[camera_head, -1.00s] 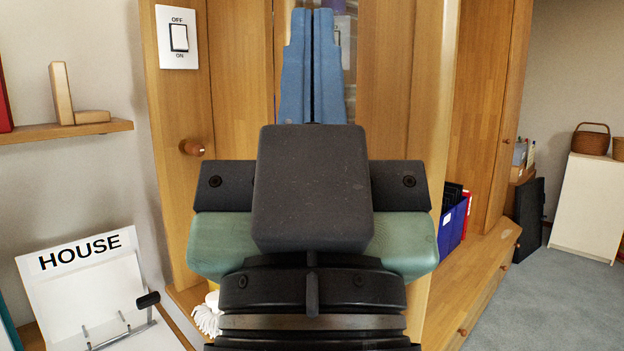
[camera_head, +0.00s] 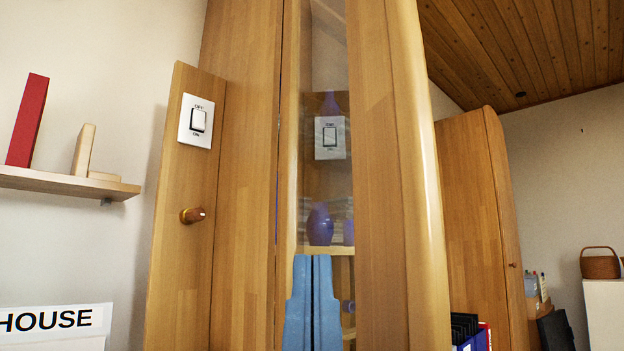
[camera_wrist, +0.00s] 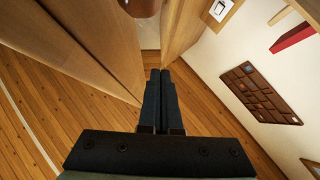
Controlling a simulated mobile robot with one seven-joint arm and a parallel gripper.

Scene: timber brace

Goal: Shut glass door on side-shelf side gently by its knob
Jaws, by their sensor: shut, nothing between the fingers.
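The tall wooden cabinet has a glass pane (camera_head: 327,190) in the middle of the head view, between wooden strips. A wooden panel (camera_head: 180,270) on the side-shelf side stands out at an angle, with a brown knob (camera_head: 193,215) on it. A smaller knob shape shows dimly in the glass, perhaps a reflection. My gripper (camera_head: 312,258) has its two blue fingers together, upright and empty in front of the glass, right of and below the brown knob. In the wrist view my gripper (camera_wrist: 160,72) points at a gap between wooden panels. A reddish-brown rounded thing (camera_wrist: 140,6) is cut off at the top edge; I cannot tell whether it is a knob.
A switch plate (camera_head: 196,121) is on the angled panel. The side shelf (camera_head: 65,182) on the left wall holds a red block (camera_head: 28,120) and pale wooden pieces. A HOUSE sign (camera_head: 50,321) stands below. Blue folders (camera_head: 470,340) and another cabinet (camera_head: 470,200) are at the right.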

